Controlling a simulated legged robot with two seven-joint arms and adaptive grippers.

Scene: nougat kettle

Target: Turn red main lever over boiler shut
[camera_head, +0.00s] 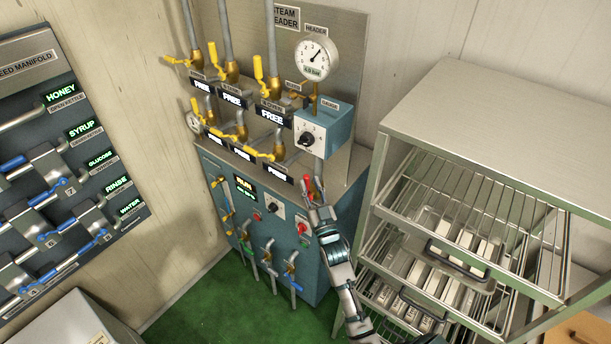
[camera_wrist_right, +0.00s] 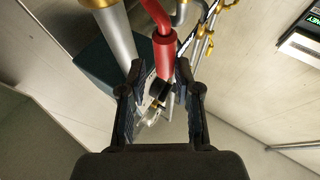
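The red main lever (camera_head: 306,181) stands at the front right corner of the boiler cabinet (camera_head: 315,267), beside a vertical pipe. In the right wrist view the red lever (camera_wrist_right: 165,50) is a thick red grip on a thinner red rod. My right gripper (camera_head: 315,202) is just below and in front of the lever. In the right wrist view the fingers of my right gripper (camera_wrist_right: 160,68) are spread, with the grip's near end between or just beyond the tips and no clear contact. My left gripper is not in view.
Yellow-handled valves (camera_head: 272,87) line the steam header above, below a gauge (camera_head: 317,56). A steel rack with wire shelves (camera_head: 470,215) stands close on the right of my arm. The feed manifold panel (camera_head: 60,170) is at the left. Green floor (camera_head: 210,310) lies open in front.

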